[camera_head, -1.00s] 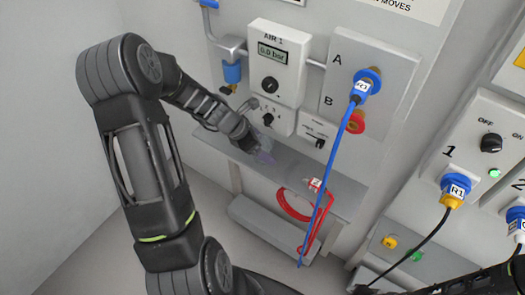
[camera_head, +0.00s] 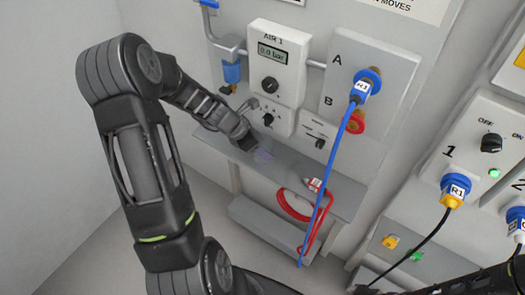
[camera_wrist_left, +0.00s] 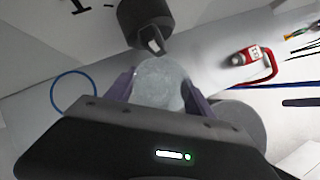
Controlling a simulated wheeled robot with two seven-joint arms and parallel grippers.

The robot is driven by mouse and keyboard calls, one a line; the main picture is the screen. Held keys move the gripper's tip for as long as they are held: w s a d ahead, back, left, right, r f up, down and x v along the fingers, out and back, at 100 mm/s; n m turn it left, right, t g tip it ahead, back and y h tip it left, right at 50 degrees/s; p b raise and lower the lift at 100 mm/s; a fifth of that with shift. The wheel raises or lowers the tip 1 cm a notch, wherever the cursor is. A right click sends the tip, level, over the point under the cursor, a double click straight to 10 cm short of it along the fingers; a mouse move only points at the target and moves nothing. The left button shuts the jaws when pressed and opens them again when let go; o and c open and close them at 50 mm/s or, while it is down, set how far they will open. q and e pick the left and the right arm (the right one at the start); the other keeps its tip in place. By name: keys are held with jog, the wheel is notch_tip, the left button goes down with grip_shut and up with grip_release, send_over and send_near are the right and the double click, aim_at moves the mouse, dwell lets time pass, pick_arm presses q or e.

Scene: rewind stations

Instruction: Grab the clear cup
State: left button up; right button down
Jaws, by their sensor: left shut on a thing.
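The clear cup (camera_wrist_left: 158,82) shows in the left wrist view as a pale, see-through round shape between the two purple fingers of my left gripper (camera_wrist_left: 160,92). The fingers are on either side of it and shut on it. In the head view my left gripper (camera_head: 261,153) is low over the grey shelf, below the air panel. The cup is too small and faint there to make out clearly. Whether the cup touches the shelf, I cannot tell. My right gripper is not in view.
A red hose with a red-and-white end (camera_head: 313,185) lies on the shelf (camera_head: 345,196), right of my gripper. A blue hose (camera_head: 329,185) hangs in front of the shelf. The AIR 1 box (camera_head: 280,58) is above. A dark cylinder (camera_wrist_left: 145,20) is close beyond the cup.

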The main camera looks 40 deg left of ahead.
aim_at(262, 139)
pick_arm(q)
jog(key=shift+r, duration=0.1)
jog(key=shift+r, duration=0.4)
notch_tip(262, 139, up, 3)
jog(key=shift+a+f, duration=0.1)
jog(key=shift+a, duration=0.05)
jog(key=s+a+b, duration=0.3)
jog(key=s+a, duration=0.6)
jog(key=s, duration=0.6)
jog(key=shift+a+f, duration=0.15)
jog(key=shift+a, duration=0.05)
